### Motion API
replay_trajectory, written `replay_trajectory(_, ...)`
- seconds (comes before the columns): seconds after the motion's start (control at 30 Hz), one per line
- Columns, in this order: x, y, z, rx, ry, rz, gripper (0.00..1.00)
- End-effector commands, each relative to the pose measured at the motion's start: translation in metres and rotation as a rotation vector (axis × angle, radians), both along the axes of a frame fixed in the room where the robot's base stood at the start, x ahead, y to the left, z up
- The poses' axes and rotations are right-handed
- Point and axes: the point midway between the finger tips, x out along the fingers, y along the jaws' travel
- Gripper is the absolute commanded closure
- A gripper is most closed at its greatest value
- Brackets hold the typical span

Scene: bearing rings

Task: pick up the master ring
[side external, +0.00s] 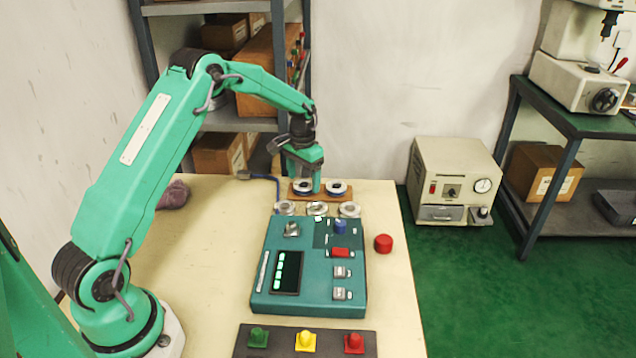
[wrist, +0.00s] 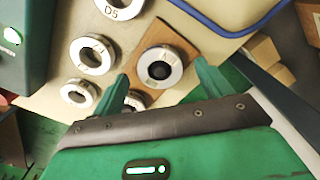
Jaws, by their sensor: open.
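Two rings with pale faces and dark blue edges sit on a small wooden board (side external: 321,197) at the far end of the table: a left ring (side external: 302,187) and a right ring (side external: 336,187). I cannot read which is the master ring. In the wrist view, one ring (wrist: 162,54) on the board lies between and just ahead of my fingertips. The other ring (wrist: 137,98) is partly hidden beside the left finger. My gripper (wrist: 162,83) is open and empty. In the side view my gripper (side external: 304,174) hangs over the left part of the board.
Three loose metal rings lie in a row in front of the board, the middle one (side external: 317,209) among them. A teal control box (side external: 310,262) stands nearer, with a red knob (side external: 384,243) at its right.

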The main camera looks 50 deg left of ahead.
Motion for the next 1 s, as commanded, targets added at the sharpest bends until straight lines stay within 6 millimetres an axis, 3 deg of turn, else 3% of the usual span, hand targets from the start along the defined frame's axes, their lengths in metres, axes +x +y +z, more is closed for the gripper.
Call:
replay_trajectory(0.2, -0.0004, 0.0, -0.0121, 0.0, 0.0, 0.0, 0.23)
replay_trajectory(0.67, -0.0002, -0.0001, -0.0118, 0.0, 0.0, 0.0, 0.23)
replay_trajectory(0.93, -0.0002, 0.0, -0.0117, 0.0, 0.0, 0.0, 0.76)
replay_trajectory(1.0, 0.0002, 0.0001, -0.011, 0.0, -0.002, 0.0, 0.79)
